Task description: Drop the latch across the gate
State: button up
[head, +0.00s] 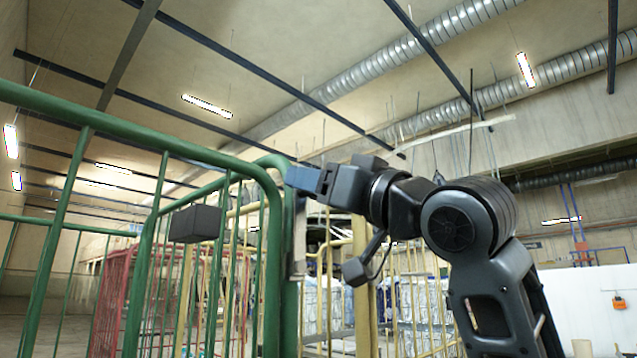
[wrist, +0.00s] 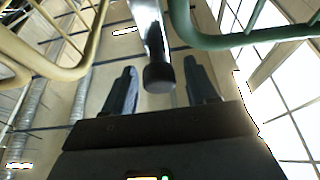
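The latch is a silver metal bar (wrist: 148,25) with a dark round knob (wrist: 158,76) at its end in the wrist view. My gripper (wrist: 160,66) is open, with one finger on each side of the knob; gaps show on both sides. In the head view my gripper (head: 292,177) is at the top corner of the green gate frame (head: 272,190). A silver strip (head: 299,240), probably part of the latch, runs down beside the green post below it. The knob cannot be made out there. A yellow barred panel (head: 362,280) stands right of the green post.
A dark box (head: 195,224) shows against the green bars at left. A red barred cage (head: 110,290) stands behind. In the wrist view a yellow tube (wrist: 85,60) and a green tube (wrist: 235,38) pass on either side of my gripper. Room above the frame is open.

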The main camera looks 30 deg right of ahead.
grip_shut()
dwell(0.3)
